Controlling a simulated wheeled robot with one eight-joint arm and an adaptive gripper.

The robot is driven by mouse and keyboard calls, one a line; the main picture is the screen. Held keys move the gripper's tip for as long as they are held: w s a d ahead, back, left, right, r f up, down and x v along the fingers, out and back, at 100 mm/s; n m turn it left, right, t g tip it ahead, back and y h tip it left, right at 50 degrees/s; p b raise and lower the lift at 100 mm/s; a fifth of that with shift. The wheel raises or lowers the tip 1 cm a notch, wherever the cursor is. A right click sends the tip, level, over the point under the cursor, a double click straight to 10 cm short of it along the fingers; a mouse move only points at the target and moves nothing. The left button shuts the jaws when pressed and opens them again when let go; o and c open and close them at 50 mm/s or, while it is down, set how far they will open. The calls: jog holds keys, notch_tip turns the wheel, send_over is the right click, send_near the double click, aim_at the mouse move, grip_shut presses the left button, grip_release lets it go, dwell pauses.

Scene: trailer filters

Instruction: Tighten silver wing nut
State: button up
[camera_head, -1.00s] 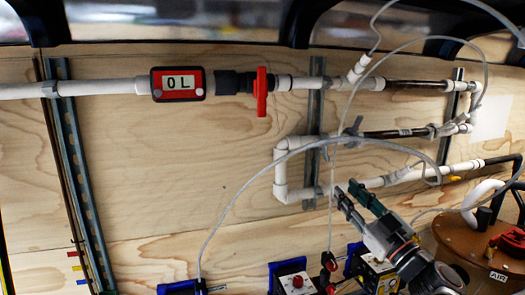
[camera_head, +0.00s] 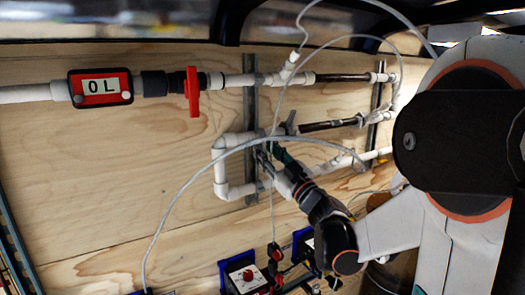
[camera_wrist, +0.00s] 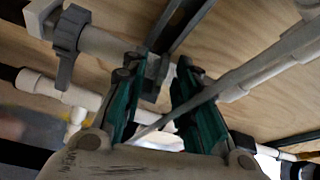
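My gripper (camera_head: 268,153) is at the lower white pipe loop, beside the vertical metal strut (camera_head: 250,105). In the wrist view its two green-padded fingers (camera_wrist: 155,72) are apart. A small grey metal piece (camera_wrist: 158,68) shows between and beyond the fingertips, near the strut; it may be the silver wing nut, but its shape is too dark to be sure. I see no contact with it. A grey winged handle (camera_wrist: 69,45) sits on a white pipe left of the fingers; a similar grey part (camera_head: 290,123) shows above my gripper in the head view.
A thin clear tube (camera_head: 190,180) arcs past my gripper, and a tube also crosses close to the right finger in the wrist view (camera_wrist: 215,92). A red valve handle (camera_head: 192,92) and a meter reading 0 L (camera_head: 101,87) are at upper left. Bare plywood (camera_head: 120,160) lies left.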

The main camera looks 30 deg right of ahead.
jog(key=shift+w+r, duration=0.15)
jog(key=shift+w, duration=0.15)
grip_shut()
jog(key=shift+a+m+h, duration=0.1)
jog(key=shift+m+h, duration=0.3)
jog(key=shift+m, duration=0.1)
jog(key=shift+a+m+g+h+b, duration=0.15)
jog(key=shift+m+h, duration=0.95)
jog(key=shift+m, duration=1)
jog(key=shift+m+g+h+b, duration=0.1)
jog(key=shift+m+h+b, duration=0.1)
jog(key=shift+m+h, duration=1.4)
jog(key=shift+a+m+g+h+b, duration=0.15)
jog(key=shift+m+h, duration=0.45)
jog(key=shift+m, duration=2)
